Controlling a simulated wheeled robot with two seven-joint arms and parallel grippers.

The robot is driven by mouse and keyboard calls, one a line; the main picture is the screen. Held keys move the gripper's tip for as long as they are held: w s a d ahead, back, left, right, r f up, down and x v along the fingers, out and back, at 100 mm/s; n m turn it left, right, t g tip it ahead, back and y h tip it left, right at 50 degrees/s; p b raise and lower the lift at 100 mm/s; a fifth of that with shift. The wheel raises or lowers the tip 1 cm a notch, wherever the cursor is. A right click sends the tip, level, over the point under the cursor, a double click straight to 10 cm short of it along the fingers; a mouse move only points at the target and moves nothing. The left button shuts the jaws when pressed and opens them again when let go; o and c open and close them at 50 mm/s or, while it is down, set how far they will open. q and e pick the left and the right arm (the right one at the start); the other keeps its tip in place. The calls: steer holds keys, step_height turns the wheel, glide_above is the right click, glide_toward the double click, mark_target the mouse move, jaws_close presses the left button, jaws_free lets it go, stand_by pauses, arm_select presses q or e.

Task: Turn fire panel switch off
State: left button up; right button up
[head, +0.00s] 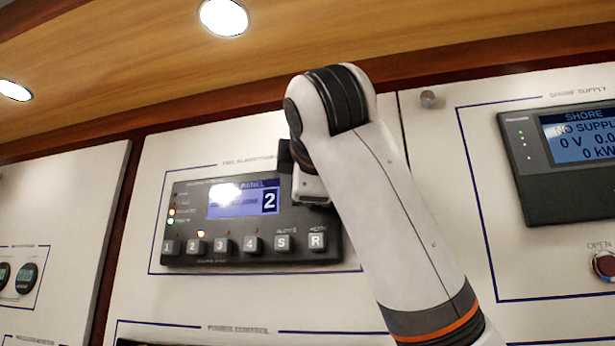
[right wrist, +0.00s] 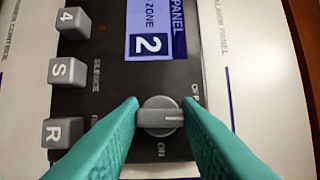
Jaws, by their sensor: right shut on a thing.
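The fire panel (head: 250,225) is a dark unit on the white wall, with a lit screen showing "2" and a row of square buttons. Its switch is a round grey knob (right wrist: 160,120) with a pale line pointing right in the right wrist view. "OFF" is printed to its upper right there and "ON" below it. My right gripper (right wrist: 160,103) has its teal fingers on either side of the knob, shut on it. In the head view my right arm hides the knob. My left gripper is not in view.
Buttons S (right wrist: 67,72), R (right wrist: 62,132) and 4 (right wrist: 73,22) sit left of the knob in the right wrist view. A shore supply display (head: 575,150) is on the right panel. A red button (head: 604,263) sits below it. Small gauges (head: 26,278) are at far left.

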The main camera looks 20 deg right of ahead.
steer(key=shift+f, duration=0.1)
stand_by(0.5)
steer(key=o, duration=1)
steer(key=shift+a, duration=0.15)
steer(key=shift+c, duration=0.2)
steer(key=shift+s, duration=0.15)
steer(key=b+v, duration=0.5)
steer(key=v, duration=0.6)
steer(key=shift+s, duration=0.35)
steer(key=shift+a, duration=0.1)
